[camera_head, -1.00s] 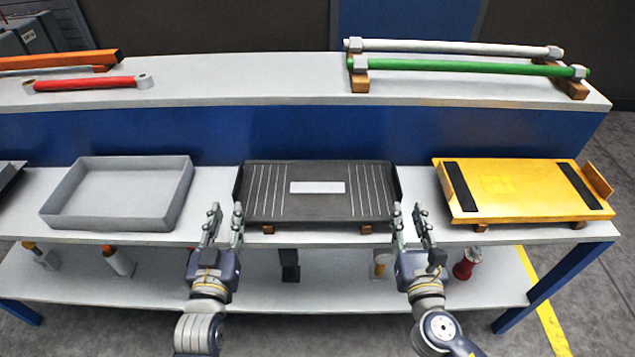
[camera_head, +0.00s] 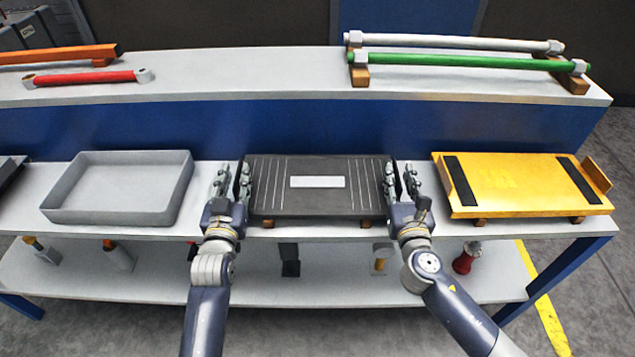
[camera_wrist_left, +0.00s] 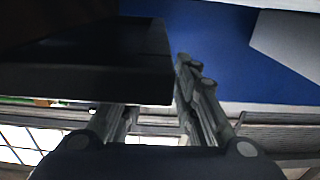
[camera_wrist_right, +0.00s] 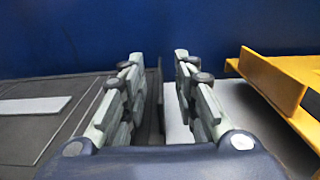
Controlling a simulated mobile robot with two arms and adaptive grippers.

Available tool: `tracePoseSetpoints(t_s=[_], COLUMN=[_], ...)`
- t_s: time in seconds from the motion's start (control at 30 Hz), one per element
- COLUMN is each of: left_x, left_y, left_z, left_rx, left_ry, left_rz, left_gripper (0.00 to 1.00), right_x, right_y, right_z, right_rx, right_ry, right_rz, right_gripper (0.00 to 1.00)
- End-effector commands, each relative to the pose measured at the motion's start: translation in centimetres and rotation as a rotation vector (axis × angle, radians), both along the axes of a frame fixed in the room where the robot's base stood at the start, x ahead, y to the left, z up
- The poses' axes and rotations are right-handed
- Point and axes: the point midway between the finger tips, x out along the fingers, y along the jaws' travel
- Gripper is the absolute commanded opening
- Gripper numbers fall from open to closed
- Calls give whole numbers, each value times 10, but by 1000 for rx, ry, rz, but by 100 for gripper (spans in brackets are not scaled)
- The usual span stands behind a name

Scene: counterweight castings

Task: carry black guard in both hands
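The black guard (camera_head: 317,204), a dark tray-like plate with pale lines, a light label and raised side walls, sits level on the workbench. My left gripper (camera_head: 231,182) is at its left side wall, one finger inside and one outside. In the left wrist view the guard (camera_wrist_left: 90,62) hides part of one finger of the open left gripper (camera_wrist_left: 155,100). My right gripper (camera_head: 401,180) straddles the right side wall the same way. In the right wrist view the wall stands between the spread fingers of the right gripper (camera_wrist_right: 157,85), nearer the inner finger, with a gap to the outer one.
A grey tray (camera_head: 75,213) stands to the left and a yellow plate (camera_head: 520,183) to the right. Green (camera_head: 460,62) and white (camera_head: 455,43) bars rest on blocks on the upper shelf, with a red bar (camera_head: 85,78) at left. Bottles stand below.

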Motion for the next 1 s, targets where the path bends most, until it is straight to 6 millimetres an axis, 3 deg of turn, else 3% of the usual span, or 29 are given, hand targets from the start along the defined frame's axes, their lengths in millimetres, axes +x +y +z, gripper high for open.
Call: tracePoseSetpoints(t_s=[0.37, 0.4, 0.5, 0.53, 1.0], left_x=[7, 7, 6, 6, 7], left_y=[0, 0, 0, 0, 0], left_z=[0, 0, 0, 0, 3], left_rx=[-1, -1, -1, -1, -1], left_ry=[0, 0, 0, 0, -6], left_rz=[0, 0, 0, 0, 0], left_gripper=[28, 25, 3, 0, 0], right_x=[7, 6, 6, 6, 7], right_y=[0, 0, 0, 0, 0], right_z=[0, 0, 0, 0, 3], right_rx=[0, 0, 0, 0, 0], right_ry=[0, 0, 0, 0, -4], right_rz=[0, 0, 0, 0, 0], right_gripper=[28, 25, 3, 0, 0])
